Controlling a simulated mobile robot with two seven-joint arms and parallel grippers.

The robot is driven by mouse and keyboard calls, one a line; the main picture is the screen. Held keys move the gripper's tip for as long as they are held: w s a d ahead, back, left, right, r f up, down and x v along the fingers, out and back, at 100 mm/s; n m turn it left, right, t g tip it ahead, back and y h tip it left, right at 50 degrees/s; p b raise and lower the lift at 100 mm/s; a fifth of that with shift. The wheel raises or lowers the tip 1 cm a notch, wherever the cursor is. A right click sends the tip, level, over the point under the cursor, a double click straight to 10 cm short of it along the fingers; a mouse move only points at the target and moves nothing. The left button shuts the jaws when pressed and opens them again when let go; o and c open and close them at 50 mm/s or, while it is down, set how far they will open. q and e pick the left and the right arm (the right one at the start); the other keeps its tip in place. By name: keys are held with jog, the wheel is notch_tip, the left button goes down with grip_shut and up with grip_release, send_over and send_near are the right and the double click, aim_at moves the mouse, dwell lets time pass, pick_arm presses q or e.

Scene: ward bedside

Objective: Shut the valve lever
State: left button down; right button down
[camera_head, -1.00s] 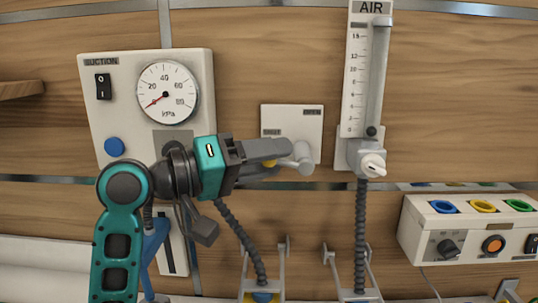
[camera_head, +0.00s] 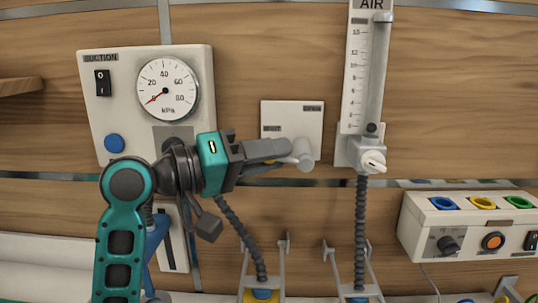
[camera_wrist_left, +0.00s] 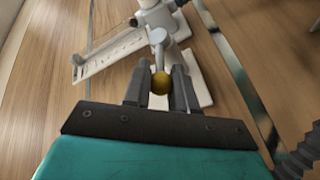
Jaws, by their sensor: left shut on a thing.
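My left gripper (camera_head: 286,150) comes in from the left and is shut on the lever, left of the hub. The fingers hide most of the lever. In the left wrist view, the lever's yellow ball end (camera_wrist_left: 160,83) sits between the two fingers, and its grey stem (camera_wrist_left: 157,47) runs to the hub. My right gripper is not in view.
The suction panel (camera_head: 130,75) with its gauge is to the left. The AIR flow tube (camera_head: 353,90), with a white knob (camera_head: 373,161), stands close to the right of the valve. Dark hoses hang below. A white box with coloured sockets (camera_head: 462,230) is at the right.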

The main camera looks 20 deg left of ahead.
pick_arm(q)
jog(key=f+n+t+h+b, duration=0.1)
jog(key=b, duration=0.1)
jog(key=shift+f+b, duration=0.3)
jog(key=shift+t, duration=0.4)
jog(key=shift+r, duration=0.15)
jog(key=c, duration=1)
grip_release()
jog(key=shift+o, duration=0.2)
jog(key=shift+a, duration=0.1)
